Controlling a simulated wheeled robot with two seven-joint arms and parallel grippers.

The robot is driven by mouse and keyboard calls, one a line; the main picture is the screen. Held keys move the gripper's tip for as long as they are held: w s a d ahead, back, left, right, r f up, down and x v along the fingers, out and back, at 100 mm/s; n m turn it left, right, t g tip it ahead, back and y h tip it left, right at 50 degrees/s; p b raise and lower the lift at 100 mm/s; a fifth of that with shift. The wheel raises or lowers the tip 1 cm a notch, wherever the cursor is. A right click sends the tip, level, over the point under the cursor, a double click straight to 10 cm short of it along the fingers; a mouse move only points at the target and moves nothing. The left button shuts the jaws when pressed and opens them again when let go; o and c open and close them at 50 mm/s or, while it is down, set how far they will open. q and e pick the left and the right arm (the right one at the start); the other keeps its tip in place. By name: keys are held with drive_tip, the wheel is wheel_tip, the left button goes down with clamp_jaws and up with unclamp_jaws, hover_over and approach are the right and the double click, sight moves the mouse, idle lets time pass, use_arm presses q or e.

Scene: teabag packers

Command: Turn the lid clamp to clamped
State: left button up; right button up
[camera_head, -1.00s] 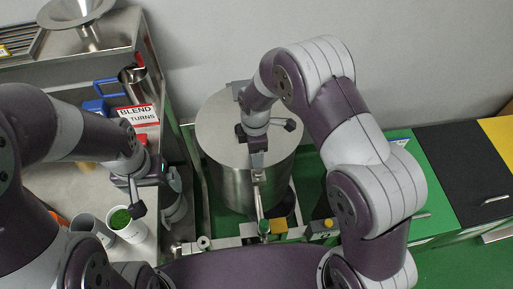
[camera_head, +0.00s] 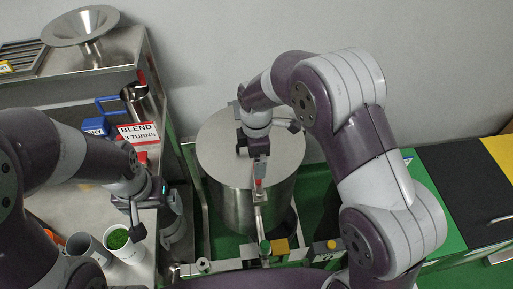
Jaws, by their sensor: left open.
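A steel drum (camera_head: 237,205) with a flat round lid (camera_head: 218,150) stands in the middle. My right gripper (camera_head: 260,165) points down over the front of the lid, just behind the red tip. Its fingers are small and seen from above, so I cannot tell their opening or any contact. My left gripper (camera_head: 172,218) is open and empty, left of the drum.
Left is a steel bench with a white cup (camera_head: 127,252) of green leaves, a grey mug (camera_head: 88,246), a "BLEND" sign (camera_head: 138,133) and a steel jug (camera_head: 136,98). A funnel (camera_head: 80,25) stands on the shelf.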

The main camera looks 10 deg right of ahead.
wheel_tip(320, 180, up, 6)
drive_tip(key=shift+r+b, duration=0.15)
drive_tip(key=shift+b, duration=0.25)
drive_tip(key=s+d+f+m+t, duration=0.1)
drive_tip(key=s+d+f+m, duration=0.1)
drive_tip(key=s+d+m, duration=1)
drive_tip(key=s+m, duration=0.2)
drive_tip(key=m, duration=0.4)
drive_tip(key=shift+s+d+f, duration=0.25)
drive_tip(key=shift+f, duration=0.15)
